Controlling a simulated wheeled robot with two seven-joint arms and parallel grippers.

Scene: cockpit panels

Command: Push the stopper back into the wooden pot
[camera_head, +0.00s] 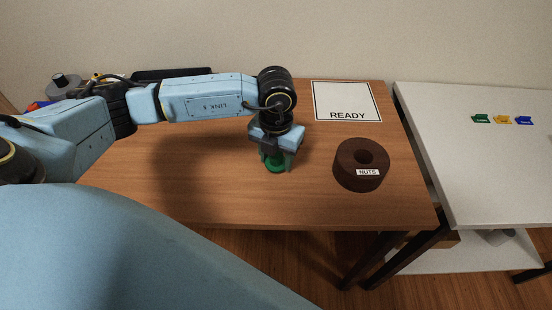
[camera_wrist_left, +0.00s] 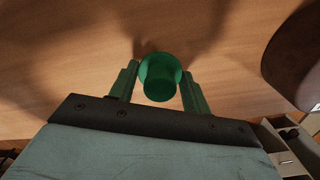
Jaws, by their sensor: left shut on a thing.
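The green stopper (camera_head: 275,163) is at the middle of the wooden table, below my left gripper (camera_head: 276,156). In the left wrist view the green stopper (camera_wrist_left: 160,76) sits between the two green fingers of my left gripper (camera_wrist_left: 160,88), which is shut on it. Whether the stopper touches the table is hard to tell. The dark wooden pot (camera_head: 361,165) stands to the right, labelled NUTS, with an open round hole in its top. Its side also shows at the right of the left wrist view (camera_wrist_left: 294,58). My right gripper is not in view.
A white READY mat (camera_head: 346,100) lies behind the pot on the wooden table (camera_head: 200,185). A white table (camera_head: 480,170) at the right carries green, yellow and blue tags (camera_head: 503,120). Dark and coloured items stand at the far left. The table between stopper and pot is clear.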

